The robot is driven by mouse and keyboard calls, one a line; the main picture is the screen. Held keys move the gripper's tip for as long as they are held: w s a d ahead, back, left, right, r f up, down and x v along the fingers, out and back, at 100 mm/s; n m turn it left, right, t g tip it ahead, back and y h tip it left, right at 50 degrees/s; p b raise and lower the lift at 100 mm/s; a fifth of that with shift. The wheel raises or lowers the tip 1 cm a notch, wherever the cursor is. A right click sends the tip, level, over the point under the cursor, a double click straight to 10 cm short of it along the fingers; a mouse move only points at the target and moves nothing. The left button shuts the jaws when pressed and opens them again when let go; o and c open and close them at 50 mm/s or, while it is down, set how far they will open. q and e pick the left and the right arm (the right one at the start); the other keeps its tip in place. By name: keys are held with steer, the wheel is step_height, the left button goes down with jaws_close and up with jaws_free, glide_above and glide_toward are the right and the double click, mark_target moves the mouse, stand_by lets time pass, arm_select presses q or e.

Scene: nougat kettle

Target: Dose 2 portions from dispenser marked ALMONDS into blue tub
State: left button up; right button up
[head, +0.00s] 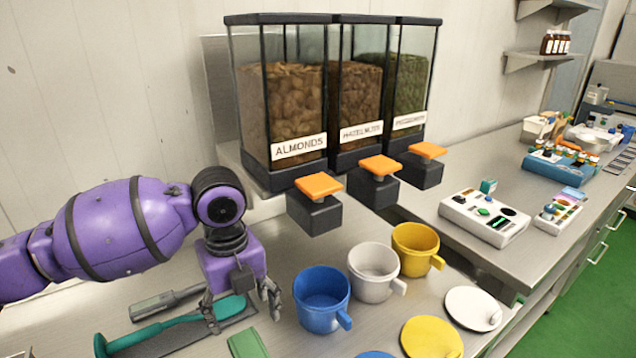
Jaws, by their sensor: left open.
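The dispenser marked ALMONDS (290,110) is the leftmost of three clear bins on the wall and is filled with brown nuts. Its orange push plate (318,186) sits on a dark spout block (314,212). The blue tub (322,298) stands upright on the steel counter, a little in front of and below that spout, with its handle toward the lower right. Its inside looks empty where it shows. My left gripper (243,312) points down, open and empty, left of the blue tub and apart from it. My right gripper is not in view.
A white tub (374,270) and a yellow tub (415,248) stand right of the blue one. Yellow (432,338) and white (473,308) lids lie in front. A teal-handled tool (150,335) lies under my left gripper. A control box (484,216) is on the right counter.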

arm_select(q)
jaws_close()
stand_by(0.6)
stand_by(1.2)
